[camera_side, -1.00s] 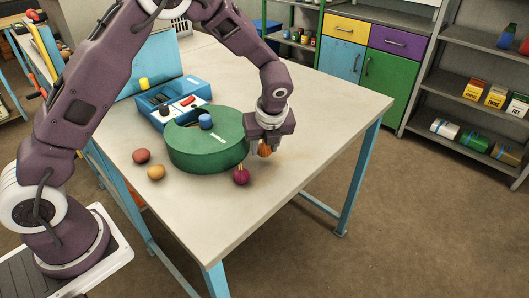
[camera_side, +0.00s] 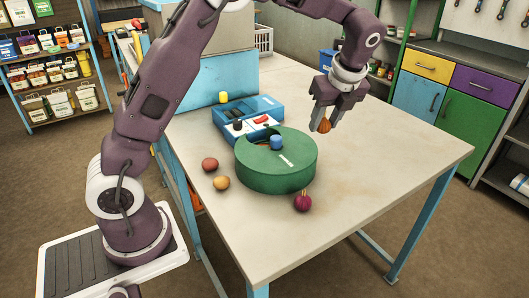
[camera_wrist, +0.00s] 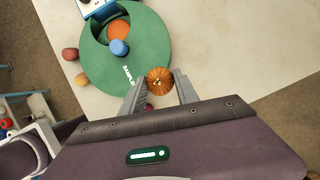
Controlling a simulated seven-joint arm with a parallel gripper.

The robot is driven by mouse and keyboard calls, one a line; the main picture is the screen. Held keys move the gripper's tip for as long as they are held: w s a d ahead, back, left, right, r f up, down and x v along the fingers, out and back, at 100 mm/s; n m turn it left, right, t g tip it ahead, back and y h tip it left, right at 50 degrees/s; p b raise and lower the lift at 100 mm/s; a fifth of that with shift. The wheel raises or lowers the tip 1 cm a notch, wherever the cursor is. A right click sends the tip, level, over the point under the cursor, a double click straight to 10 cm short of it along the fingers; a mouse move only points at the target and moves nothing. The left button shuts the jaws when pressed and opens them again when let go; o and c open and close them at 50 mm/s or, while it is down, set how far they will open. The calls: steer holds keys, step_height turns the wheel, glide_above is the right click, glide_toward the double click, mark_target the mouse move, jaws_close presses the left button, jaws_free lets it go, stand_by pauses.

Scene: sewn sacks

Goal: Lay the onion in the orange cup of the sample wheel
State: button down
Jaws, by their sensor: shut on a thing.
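The onion (camera_side: 325,126), orange-brown and ribbed, hangs in my gripper (camera_side: 323,119), which is shut on it above the table, right of the wheel. In the wrist view the onion (camera_wrist: 159,81) sits between the two fingers. The sample wheel (camera_side: 277,178) is a green drum with a blue knob (camera_side: 277,142) on top. The wrist view shows an orange cup (camera_wrist: 119,29) in the drum's top opening, beyond the blue knob. In the side view this opening is mostly hidden.
A purple bulb (camera_side: 303,203) lies at the wheel's front right. A red round item (camera_side: 210,164) and a yellow one (camera_side: 222,183) lie to its left. A blue box with switches (camera_side: 247,115) stands behind it. The table's right side (camera_side: 400,150) is clear.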

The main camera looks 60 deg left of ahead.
steer(key=s+a+n+g+h, duration=0.2)
steer(key=s+a+n+g, duration=0.1)
steer(key=a+n, duration=0.7)
steer(key=s+a+n+g+h, duration=0.2)
steer(key=a+n+g, duration=0.1)
steer(key=a+n, duration=0.7)
steer(key=shift+n+t, duration=0.3)
steer(key=shift+n, duration=0.1)
steer(key=f, duration=0.4)
steer(key=d+f, duration=0.1)
steer(key=f, duration=0.9)
steer(key=shift+s+d+f, duration=0.15)
steer(key=shift+d+f, duration=0.05)
steer(key=shift+d, duration=0.15)
steer(key=c, duration=1.2)
jaws_free()
steer(key=shift+f, duration=0.1)
